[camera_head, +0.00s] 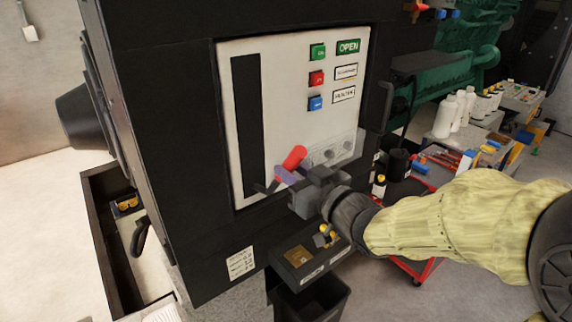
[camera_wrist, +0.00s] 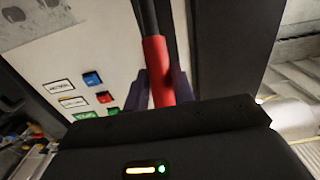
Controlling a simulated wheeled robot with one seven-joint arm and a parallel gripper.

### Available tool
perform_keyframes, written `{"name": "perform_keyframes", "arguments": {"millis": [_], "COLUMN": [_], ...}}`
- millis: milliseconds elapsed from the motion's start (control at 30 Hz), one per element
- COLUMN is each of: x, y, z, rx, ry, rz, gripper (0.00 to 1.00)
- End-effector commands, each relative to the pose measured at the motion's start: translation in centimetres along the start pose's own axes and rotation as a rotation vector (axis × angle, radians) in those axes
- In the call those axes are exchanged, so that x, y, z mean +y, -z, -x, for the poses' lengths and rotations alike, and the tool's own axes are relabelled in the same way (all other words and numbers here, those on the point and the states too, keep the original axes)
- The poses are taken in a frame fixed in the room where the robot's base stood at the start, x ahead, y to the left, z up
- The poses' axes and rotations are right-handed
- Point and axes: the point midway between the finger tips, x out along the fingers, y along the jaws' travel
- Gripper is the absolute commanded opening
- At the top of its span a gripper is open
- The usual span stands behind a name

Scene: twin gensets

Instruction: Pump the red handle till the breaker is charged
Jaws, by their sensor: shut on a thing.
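The breaker's pale front panel (camera_head: 290,70) is set in a black cabinet, with a dark vertical slot at its left. The red handle (camera_head: 293,158) sticks out from the lower part of the panel and tilts up to the right. My gripper (camera_head: 285,178) is at the handle, shut on it. In the wrist view the red grip (camera_wrist: 157,70) on its black lever runs between the fingers. Green, red and blue buttons sit at the panel's upper right, beside an indicator (camera_head: 348,46) reading OPEN. A smaller label below it is too small to read surely.
A black bin (camera_head: 312,298) and a small dark tray (camera_head: 300,258) stand below the panel. A bench with white bottles (camera_head: 446,117) and tools is at the right, near a red cart. A black cabinet handle (camera_head: 386,106) juts out right of the panel.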

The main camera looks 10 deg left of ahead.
Motion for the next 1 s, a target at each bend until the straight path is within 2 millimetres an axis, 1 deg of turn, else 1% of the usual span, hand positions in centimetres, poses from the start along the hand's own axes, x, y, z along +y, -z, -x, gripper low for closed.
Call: {"name": "perform_keyframes", "arguments": {"millis": [167, 267, 400, 500, 533, 833, 933, 1000], "x": [0.0, 0.1, 0.1, 0.1, 0.1, 0.1, 0.0, 0.0], "y": [-0.3, -1.6, -4.2, -5.2, -5.3, -4.9, -3.6, -2.1], "z": [0.1, 0.8, 2.5, 3.4, 3.5, 3.5, 2.9, 2.0], "rx": [-0.004, -0.006, -0.007, -0.008, -0.007, -0.006, -0.004, -0.002], "ry": [-0.001, -0.003, -0.004, -0.004, -0.003, -0.002, 0.0, 0.001], "rz": [-0.001, 0.0, 0.0, -0.001, -0.001, -0.001, -0.001, 0.0], "gripper": [0.0, 0.0, 0.0, 0.0, 0.0, 0.0, 0.0, 0.0]}}
